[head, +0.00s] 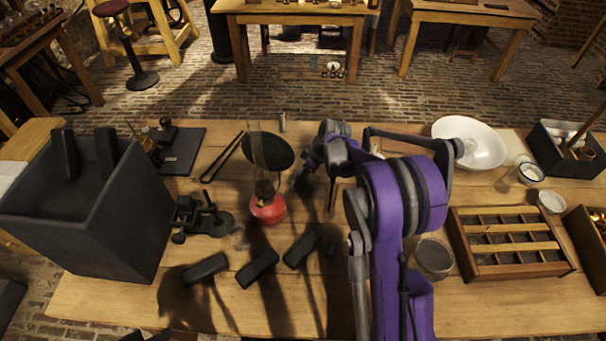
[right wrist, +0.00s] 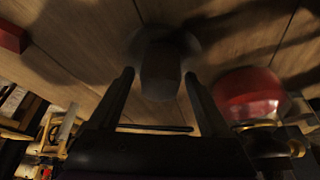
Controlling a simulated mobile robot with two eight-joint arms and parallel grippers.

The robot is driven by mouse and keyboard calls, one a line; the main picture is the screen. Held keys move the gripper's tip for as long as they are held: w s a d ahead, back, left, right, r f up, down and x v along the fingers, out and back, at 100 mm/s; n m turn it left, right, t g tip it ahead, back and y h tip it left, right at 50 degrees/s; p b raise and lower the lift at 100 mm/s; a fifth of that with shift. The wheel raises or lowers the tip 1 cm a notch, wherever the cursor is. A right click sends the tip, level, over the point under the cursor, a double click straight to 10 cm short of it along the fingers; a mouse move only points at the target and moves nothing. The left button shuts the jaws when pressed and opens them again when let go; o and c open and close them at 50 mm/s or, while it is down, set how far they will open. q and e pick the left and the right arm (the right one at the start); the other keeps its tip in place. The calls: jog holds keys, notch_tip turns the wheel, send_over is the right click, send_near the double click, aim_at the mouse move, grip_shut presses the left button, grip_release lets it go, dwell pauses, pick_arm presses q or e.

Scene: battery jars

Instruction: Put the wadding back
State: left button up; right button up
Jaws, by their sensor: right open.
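I cannot pick out the wadding for certain. A small pale, blurred thing (head: 239,238) lies left of the red-based lamp (head: 267,208) in the head view. My right gripper (head: 331,200) hangs low over the table, right of the lamp, partly hidden by its own arm. In the right wrist view its two fingers (right wrist: 163,88) are apart. A dark blunt shape (right wrist: 160,68) with a grey blurred surround shows beyond and between them, and I cannot tell what it is. The lamp's red base (right wrist: 250,92) is close beside the right finger. Dark tips at the bottom edge may be my left gripper (head: 147,336).
Three black blocks (head: 257,268) lie in front of the lamp. A large black box (head: 85,205) stands at left. A divided wooden tray (head: 512,245), a white bowl (head: 480,142) and a round jar (head: 434,258) stand at right. A black disc (head: 268,151) is behind the lamp.

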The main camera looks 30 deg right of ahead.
jog(key=v, duration=1)
jog(key=s+a+r+m, duration=0.1)
jog(key=s+a+r, duration=0.2)
jog(key=s+a, duration=0.25)
jog(key=s+a+f+m+h, duration=0.1)
jog(key=s+a+m, duration=0.2)
jog(key=s+a, duration=0.3)
jog(key=s+a+f+m+t+h, duration=0.1)
jog(key=s+a+m, duration=0.2)
jog(key=s, duration=1.1)
jog(key=a, duration=0.3)
jog(key=shift+f+t+h, duration=0.3)
jog(key=shift+f+h, duration=0.05)
jog(key=shift+h, duration=0.05)
jog(key=shift+s, duration=0.1)
